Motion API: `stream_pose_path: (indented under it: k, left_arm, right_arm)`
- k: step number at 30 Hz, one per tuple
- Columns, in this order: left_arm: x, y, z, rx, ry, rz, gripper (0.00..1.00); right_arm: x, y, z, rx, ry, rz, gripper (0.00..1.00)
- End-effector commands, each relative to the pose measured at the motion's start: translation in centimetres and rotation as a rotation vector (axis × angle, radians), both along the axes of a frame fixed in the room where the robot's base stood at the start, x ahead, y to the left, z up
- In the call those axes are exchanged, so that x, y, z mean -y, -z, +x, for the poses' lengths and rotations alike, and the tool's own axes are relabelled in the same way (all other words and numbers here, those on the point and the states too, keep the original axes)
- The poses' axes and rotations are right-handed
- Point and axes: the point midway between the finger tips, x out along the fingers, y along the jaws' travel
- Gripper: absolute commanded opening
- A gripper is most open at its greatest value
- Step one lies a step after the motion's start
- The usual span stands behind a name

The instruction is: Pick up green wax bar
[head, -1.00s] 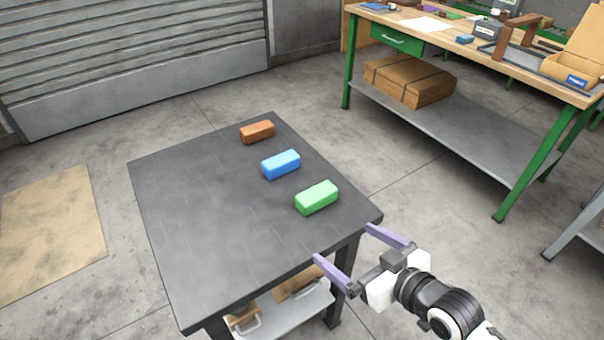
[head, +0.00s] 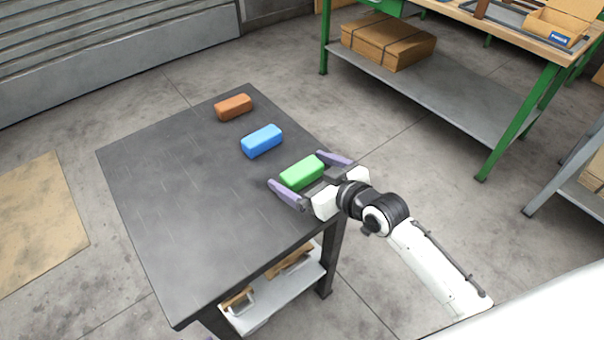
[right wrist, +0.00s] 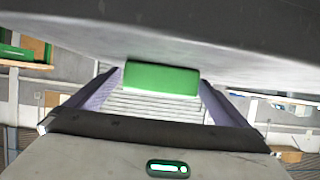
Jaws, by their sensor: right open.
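The green wax bar (head: 302,173) lies on the dark table (head: 190,230) near its right corner. My right gripper (head: 310,172) is open, with its purple fingers on either side of the bar in the head view. In the right wrist view the green bar (right wrist: 161,78) shows between the two spread fingers (right wrist: 160,90), with gaps at both sides. No grip on the bar shows. My left gripper is not in view.
A blue bar (head: 262,141) and a brown bar (head: 233,107) lie in a row beyond the green one on the table. A green-legged workbench (head: 450,95) with cardboard (head: 388,42) on its shelf stands at the upper right. The table's left part is bare.

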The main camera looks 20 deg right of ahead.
Motion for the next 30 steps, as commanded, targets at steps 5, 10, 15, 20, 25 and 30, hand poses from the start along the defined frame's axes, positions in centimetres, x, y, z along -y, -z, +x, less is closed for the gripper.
stream_pose_path:
  k: [5, 10, 15, 20, 25, 30]
  left_arm:
    - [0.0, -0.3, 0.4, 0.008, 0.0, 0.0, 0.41]
    - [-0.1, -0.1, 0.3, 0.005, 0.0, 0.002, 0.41]
    - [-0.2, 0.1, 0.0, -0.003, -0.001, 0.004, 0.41]
    - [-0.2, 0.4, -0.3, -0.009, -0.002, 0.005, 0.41]
    - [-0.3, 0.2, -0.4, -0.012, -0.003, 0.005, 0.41]
    - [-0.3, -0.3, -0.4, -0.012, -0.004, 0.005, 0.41]
  right_arm:
    - [-0.1, 0.1, 0.2, 0.0, 0.0, 0.0, 1.0]
    - [-0.1, 0.1, 0.1, 0.0, 0.0, 0.0, 0.83]
    - [-0.1, 0.1, 0.1, 0.0, 0.0, 0.0, 0.54]
    - [-0.1, 0.0, 0.2, 0.002, 0.0, 0.001, 0.52]
    - [-0.1, -0.9, 0.2, 0.004, 0.0, 0.001, 0.52]
    - [-0.1, -4.0, 0.2, 0.007, -0.001, 0.001, 0.52]
